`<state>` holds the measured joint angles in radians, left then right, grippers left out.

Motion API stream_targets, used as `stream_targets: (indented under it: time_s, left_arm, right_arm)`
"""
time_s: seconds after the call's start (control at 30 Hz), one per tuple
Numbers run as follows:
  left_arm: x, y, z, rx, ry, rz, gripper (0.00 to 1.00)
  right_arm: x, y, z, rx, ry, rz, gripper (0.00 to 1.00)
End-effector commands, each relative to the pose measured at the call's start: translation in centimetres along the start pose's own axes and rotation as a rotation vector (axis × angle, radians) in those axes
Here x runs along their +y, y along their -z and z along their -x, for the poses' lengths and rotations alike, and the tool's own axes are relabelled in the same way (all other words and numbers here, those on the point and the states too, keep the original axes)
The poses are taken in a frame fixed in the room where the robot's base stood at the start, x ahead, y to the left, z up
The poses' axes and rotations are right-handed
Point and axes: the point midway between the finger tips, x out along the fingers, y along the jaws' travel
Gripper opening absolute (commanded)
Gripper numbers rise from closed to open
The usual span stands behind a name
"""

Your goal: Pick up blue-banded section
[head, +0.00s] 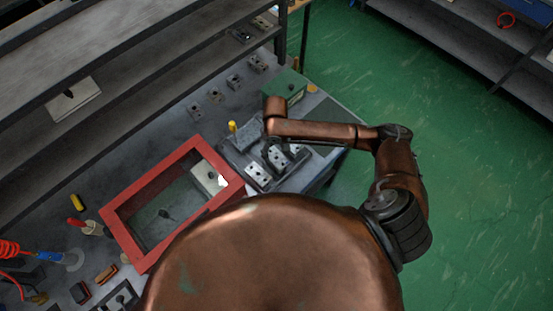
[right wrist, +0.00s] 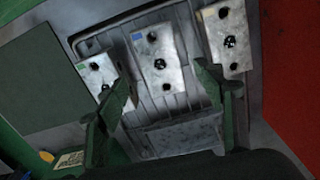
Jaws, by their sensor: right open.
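In the right wrist view three pale metal blocks lie in a ribbed grey tray (right wrist: 150,119). The middle block (right wrist: 158,68) has a blue mark at its upper left corner. The right block (right wrist: 229,40) has an orange-yellow mark. My right gripper (right wrist: 168,76) is open and empty, its green fingers either side of the middle block's lower half in the picture. Contact cannot be told. In the head view the right gripper (head: 273,146) is over the tray, partly hiding the blocks. My left gripper is not in view.
A red-framed box (head: 125,238) stands left of the tray, with a pale block (head: 209,178) inside. A yellow cylinder (head: 232,127) stands by the tray's back edge. Small blocks (head: 214,95) line the bench behind. Shelves overhang the back left.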

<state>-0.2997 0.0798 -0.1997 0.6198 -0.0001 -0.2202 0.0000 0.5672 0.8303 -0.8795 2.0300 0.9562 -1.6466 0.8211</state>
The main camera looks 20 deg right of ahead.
Motion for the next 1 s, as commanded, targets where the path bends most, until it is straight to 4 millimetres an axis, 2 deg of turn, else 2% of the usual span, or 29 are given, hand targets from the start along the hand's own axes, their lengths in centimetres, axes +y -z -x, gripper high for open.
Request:
stream_targets:
  time_s: [0.4, 0.5, 0.77, 1.0]
  left_arm:
    - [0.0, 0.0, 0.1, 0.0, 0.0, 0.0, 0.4]
    - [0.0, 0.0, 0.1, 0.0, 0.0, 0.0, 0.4]
    - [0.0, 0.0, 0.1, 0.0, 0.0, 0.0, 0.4]
    - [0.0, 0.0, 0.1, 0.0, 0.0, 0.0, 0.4]
  right_arm:
    - [0.0, -0.4, -5.4, 0.0, 0.0, 0.001, 0.62]
    - [0.0, -0.4, -6.2, 0.001, 0.0, 0.001, 0.62]
    - [0.0, -0.4, -6.3, 0.002, 0.0, 0.002, 0.62]
    - [0.0, -0.4, -6.3, 0.003, 0.0, 0.002, 0.45]
